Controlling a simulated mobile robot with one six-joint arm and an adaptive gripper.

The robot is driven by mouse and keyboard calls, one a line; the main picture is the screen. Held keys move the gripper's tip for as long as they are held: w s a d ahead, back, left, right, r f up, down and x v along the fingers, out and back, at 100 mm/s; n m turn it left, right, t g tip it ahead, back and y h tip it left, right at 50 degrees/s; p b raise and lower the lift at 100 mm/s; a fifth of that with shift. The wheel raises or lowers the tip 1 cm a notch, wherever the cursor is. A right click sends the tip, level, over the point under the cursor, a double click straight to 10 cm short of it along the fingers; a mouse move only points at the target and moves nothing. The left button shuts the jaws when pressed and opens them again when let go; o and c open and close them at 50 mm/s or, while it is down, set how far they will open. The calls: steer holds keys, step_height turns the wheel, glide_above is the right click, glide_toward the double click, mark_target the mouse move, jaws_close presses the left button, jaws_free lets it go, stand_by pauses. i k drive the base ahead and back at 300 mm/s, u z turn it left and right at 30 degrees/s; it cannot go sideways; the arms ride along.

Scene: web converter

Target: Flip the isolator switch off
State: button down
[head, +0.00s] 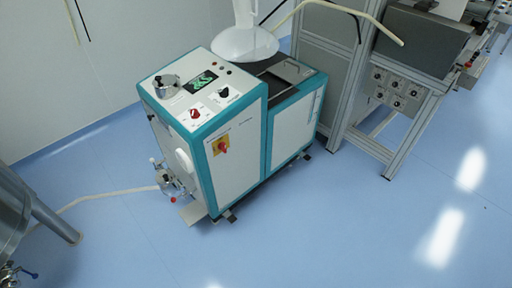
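A red rotary handle on a yellow plate, which looks like the isolator switch (222,147), is on the upper white front panel of a teal-edged machine (238,160). The handle is too small to tell its exact position. A separate red knob (195,113) and a black knob (224,92) sit on the sloped top panel above it, beside a lit green display (200,82). My gripper is not in view, and nothing is seen touching the switch.
Valves and fittings (168,178) stick out at the machine's left side, with a pale hose (110,191) on the floor. A steel tank (10,215) stands at the left edge. A grey frame with a control box (398,90) stands right. Blue floor (330,230) in front is clear.

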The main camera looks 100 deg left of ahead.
mark_target(222, 146)
steer(key=i, duration=0.75)
steer(key=u, duration=3.4)
steer(key=i, duration=0.5)
steer(key=z, duration=0.05)
